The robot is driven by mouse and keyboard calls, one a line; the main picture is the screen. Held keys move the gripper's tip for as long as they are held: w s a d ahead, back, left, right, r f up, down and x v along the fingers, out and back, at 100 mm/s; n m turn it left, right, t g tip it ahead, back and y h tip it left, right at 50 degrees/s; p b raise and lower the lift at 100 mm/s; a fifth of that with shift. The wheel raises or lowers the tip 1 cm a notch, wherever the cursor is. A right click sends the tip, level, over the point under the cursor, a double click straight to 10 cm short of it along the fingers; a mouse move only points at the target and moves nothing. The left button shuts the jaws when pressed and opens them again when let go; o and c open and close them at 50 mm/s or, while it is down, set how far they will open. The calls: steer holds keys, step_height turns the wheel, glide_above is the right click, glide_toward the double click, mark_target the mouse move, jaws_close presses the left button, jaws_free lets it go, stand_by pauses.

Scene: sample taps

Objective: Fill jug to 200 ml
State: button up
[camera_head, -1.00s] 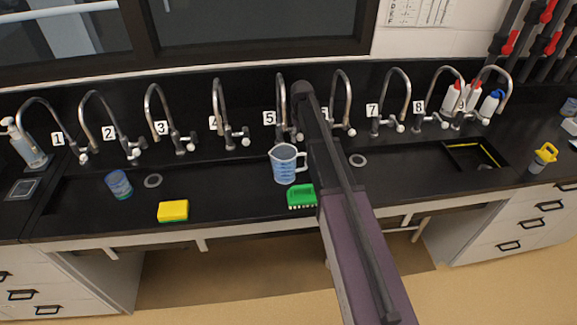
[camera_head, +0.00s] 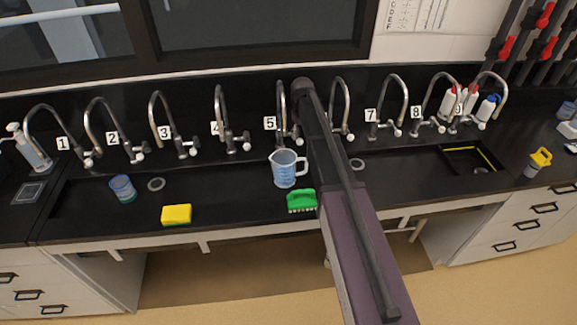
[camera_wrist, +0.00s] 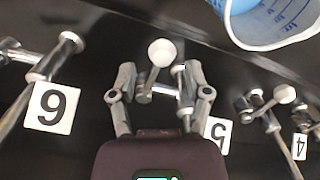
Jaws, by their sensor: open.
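The jug (camera_head: 284,171) is clear with blue markings and stands upright in the dark sink, below tap 5 (camera_head: 281,95). Its rim and blue scale show at the top right of the wrist view (camera_wrist: 262,28). I cannot make out a water level or a stream. My gripper (camera_wrist: 160,78) is open, its two fingers on either side of a tap's white knob (camera_wrist: 160,52), beside the label 5 (camera_wrist: 216,134). I cannot tell if the fingers touch it. My arm hides the gripper in the head view.
More numbered taps line the back wall, such as tap 4 (camera_head: 219,100) and tap 7 (camera_head: 394,92). Bottles (camera_head: 469,98) stand at the right.

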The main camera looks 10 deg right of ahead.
steer(key=shift+r+p, duration=1.35)
steer(key=shift+r, duration=0.35)
steer(key=s+f+m+b, duration=0.2)
steer(key=s+m, duration=0.2)
steer(key=s, duration=2.6)
steer(key=shift+d+f+m+b, duration=0.15)
steer(key=shift+f+m+b, duration=0.15)
steer(key=shift+f+b, duration=0.1)
